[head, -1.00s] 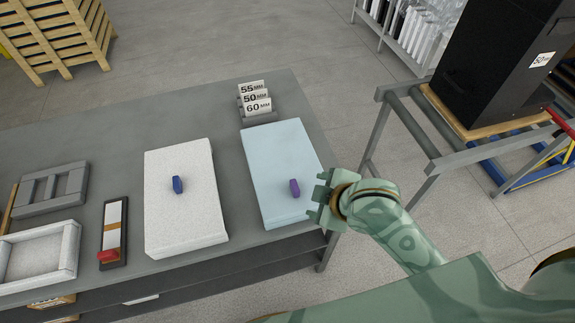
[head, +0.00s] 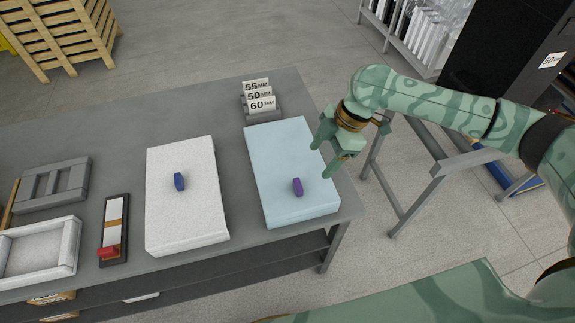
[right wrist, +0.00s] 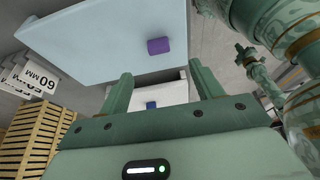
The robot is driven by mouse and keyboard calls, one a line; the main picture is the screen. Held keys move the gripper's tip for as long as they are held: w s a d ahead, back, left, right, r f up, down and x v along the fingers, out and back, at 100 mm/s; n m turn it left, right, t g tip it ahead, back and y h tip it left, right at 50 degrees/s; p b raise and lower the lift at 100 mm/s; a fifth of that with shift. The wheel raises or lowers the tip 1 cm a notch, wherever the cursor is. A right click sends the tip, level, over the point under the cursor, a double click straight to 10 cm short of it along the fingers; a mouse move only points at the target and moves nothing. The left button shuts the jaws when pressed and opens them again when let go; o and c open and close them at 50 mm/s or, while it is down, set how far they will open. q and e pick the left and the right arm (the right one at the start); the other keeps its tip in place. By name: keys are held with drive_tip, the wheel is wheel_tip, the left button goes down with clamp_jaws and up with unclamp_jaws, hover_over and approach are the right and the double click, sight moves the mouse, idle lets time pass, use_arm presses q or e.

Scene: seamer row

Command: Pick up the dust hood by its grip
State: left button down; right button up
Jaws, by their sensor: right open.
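Two hood-like flat blocks lie on the grey table; I cannot tell for sure which is the dust hood. The pale blue one (head: 280,150) has a purple grip (head: 297,187) on top; the white one (head: 185,225) has a blue grip (head: 179,181). My right gripper (head: 321,162) is open and empty by the pale blue block's right edge, up and right of the purple grip, apart from it. In the right wrist view, the purple grip (right wrist: 159,46) shows ahead of the open fingers (right wrist: 168,75). A small green gripper-like part there, probably my left, is unclear.
Size cards (head: 259,98) stand behind the pale blue block. A red-ended tool (head: 108,252), a white frame (head: 72,250) and a grey rack (head: 55,188) lie at left. A roller stand (head: 425,187) is right of the table, across a gap.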

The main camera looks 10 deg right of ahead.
sight(300, 184)
drive_tip(key=b+x, duration=0.1)
drive_tip(key=x, duration=0.5)
drive_tip(key=shift+a+f, duration=0.2)
drive_tip(key=shift+f, duration=0.15)
drive_tip(key=b+x, duration=0.1)
drive_tip(key=x, duration=0.1)
drive_tip(key=b+x, duration=0.1)
drive_tip(key=x, duration=0.2)
drive_tip(key=shift+w+a, duration=0.25)
drive_tip(key=c, duration=1.3)
drive_tip(key=shift+r, duration=0.15)
